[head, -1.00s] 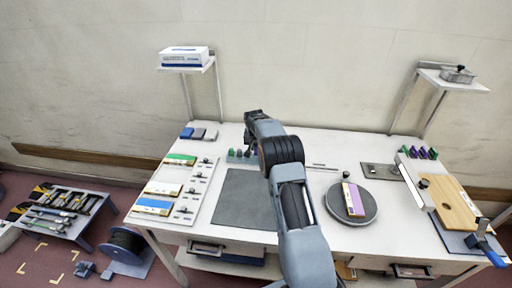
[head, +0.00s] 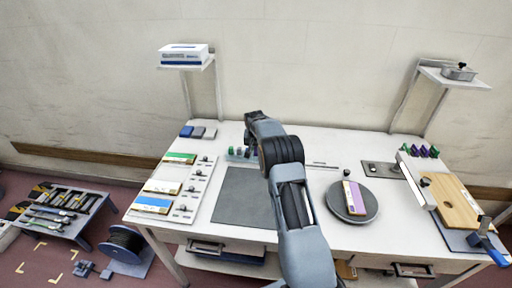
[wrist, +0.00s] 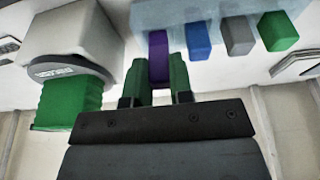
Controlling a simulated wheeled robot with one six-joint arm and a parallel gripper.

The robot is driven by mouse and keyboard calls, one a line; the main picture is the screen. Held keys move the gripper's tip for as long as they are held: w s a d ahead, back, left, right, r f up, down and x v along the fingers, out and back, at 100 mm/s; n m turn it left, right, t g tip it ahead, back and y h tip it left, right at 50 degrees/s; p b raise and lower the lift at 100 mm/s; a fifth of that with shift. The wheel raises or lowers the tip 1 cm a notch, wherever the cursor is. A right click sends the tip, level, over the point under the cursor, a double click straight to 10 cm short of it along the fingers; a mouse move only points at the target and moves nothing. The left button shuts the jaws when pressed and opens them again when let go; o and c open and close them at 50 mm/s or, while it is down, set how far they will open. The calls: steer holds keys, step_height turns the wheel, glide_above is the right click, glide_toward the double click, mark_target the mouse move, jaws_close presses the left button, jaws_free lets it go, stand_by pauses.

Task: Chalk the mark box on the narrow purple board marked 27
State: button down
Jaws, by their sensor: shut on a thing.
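A narrow purple board (head: 354,198) with a pale strip along one side lies on a round dark grey turntable (head: 338,208) right of the bench's middle. Its number is too small to read. My gripper (wrist: 157,82) has two green fingers shut on a purple chalk (wrist: 158,57). The chalk's far end is at a pale blue rack (wrist: 190,12); I cannot tell whether it is still seated there. Blue (wrist: 198,39), grey (wrist: 238,36) and green (wrist: 278,32) chalks stand in a row to the right. In the head view my arm hides the gripper at the rack (head: 238,154).
A dark grey mat (head: 238,196) lies between the rack and the front edge. A panel with coloured boards (head: 152,204) is at left. A wooden board (head: 456,206) and a blue-handled clamp (head: 490,245) are at right. Two shelves stand behind.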

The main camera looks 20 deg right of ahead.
steer(key=shift+f, duration=0.4)
steer(key=c, duration=0.9)
jaws_free()
steer(key=shift+r+p, duration=1.6)
steer(key=shift+r, duration=1.95)
